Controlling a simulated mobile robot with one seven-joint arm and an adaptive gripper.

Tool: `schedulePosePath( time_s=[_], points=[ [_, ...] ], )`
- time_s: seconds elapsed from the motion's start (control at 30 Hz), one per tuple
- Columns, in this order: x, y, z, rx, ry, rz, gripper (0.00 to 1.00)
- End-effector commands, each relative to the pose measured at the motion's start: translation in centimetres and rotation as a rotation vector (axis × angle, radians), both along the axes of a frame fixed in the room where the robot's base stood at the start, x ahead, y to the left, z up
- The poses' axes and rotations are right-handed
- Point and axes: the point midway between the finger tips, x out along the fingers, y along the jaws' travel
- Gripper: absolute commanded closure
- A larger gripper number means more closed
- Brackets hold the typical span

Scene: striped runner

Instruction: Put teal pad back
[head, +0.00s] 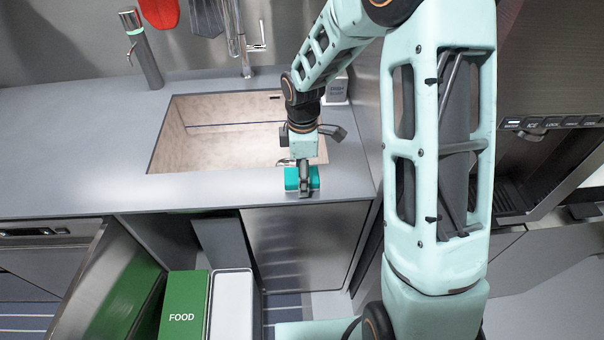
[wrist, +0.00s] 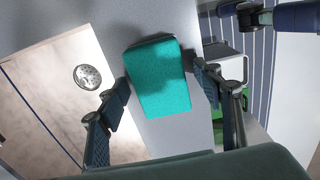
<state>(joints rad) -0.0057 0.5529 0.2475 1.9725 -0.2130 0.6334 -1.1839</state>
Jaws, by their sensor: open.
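The teal pad (head: 291,180) lies on the narrow strip of grey counter between the sink and the counter's front edge. In the wrist view the teal pad (wrist: 158,78) is a flat block with rounded corners. My gripper (head: 303,186) is right over the pad, pointing down. In the wrist view my gripper (wrist: 160,85) is open, with one finger on each side of the pad. A gap shows between the fingers and the pad on at least the left side. How far the fingertips are above the counter I cannot tell.
The sink (head: 225,135) is directly behind the pad, with a tap (head: 240,45) at its back. Below the counter, a cabinet door stands open beside a green FOOD bin (head: 183,305) and a white bin (head: 231,305). The counter (head: 70,150) left of the sink is clear.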

Motion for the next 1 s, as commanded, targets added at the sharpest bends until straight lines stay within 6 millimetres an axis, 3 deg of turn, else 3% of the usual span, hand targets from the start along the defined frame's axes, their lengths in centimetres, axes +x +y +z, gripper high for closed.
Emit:
schedulePosePath(
  time_s=[0.53,0.7,1.0],
  points=[
    [0.1,-0.1,10.3,0.001,-0.005,-0.001,0.40],
    [0.0,-0.1,11.8,0.000,-0.002,-0.001,0.40],
    [0.0,-0.1,12.0,0.000,-0.001,0.000,0.40]
  ],
)
